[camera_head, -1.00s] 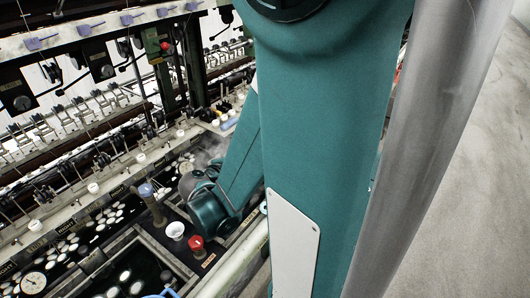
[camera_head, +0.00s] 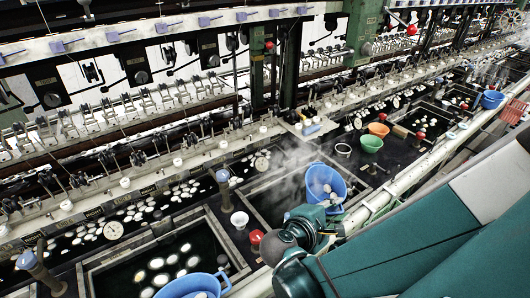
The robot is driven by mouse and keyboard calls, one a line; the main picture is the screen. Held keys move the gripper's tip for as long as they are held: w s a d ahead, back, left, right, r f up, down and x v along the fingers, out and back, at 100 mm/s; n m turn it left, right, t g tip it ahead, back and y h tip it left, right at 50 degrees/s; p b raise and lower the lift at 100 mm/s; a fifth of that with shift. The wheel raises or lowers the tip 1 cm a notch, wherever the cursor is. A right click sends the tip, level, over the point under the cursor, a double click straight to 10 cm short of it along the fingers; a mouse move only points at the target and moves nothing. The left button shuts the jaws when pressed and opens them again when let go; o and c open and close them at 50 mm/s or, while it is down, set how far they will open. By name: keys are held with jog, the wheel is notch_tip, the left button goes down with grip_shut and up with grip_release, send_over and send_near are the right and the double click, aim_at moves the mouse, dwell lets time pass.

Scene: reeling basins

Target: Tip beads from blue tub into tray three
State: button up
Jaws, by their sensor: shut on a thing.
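My gripper (camera_head: 331,224) is shut on the rim side of a blue tub (camera_head: 340,207), right of the picture's middle. The tub is raised and tilted, its mouth facing up and left. A few white rounded pieces, seemingly the beads (camera_head: 327,188), lie inside it. A dark sunken basin (camera_head: 268,204) lies below and left of the tub, partly veiled by steam. I cannot read any number that marks tray three. My fingertips are small and partly hidden by my wrist and the tub.
Another blue tub (camera_head: 196,286) is at the bottom edge. A green bowl (camera_head: 371,144), an orange bowl (camera_head: 378,129) and a far blue tub (camera_head: 492,99) stand right. A white cup (camera_head: 239,219) and red knob (camera_head: 256,237) are left of my gripper. Machinery lines the back.

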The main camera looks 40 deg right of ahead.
jog(key=shift+w, duration=0.2)
jog(key=w+n+g, duration=0.1)
jog(key=w+r+n+g+h+b, duration=0.1)
jog(key=n, duration=0.1)
jog(key=w+a+r+n+g+b, duration=0.1)
jog(key=n, duration=0.1)
jog(key=shift+w+r+h, duration=0.1)
jog(key=shift+r+h, duration=0.1)
jog(key=shift+h, duration=0.2)
jog(key=shift+w+a+r+n+g, duration=0.1)
jog(key=shift+w+r+n+g, duration=0.15)
jog(key=shift+w+n, duration=0.2)
jog(key=w+a+r+n+h+b, duration=0.1)
jog(key=w+a+n+h+b, duration=0.1)
jog(key=w+n, duration=0.4)
jog(key=w+a+r+n+h+b, duration=0.2)
jog(key=w+n, duration=0.4)
jog(key=w, duration=0.4)
jog(key=shift+a+g+h+b, duration=0.3)
jog(key=shift+h+b, duration=0.2)
jog(key=shift+b, duration=0.85)
dwell(1.5)
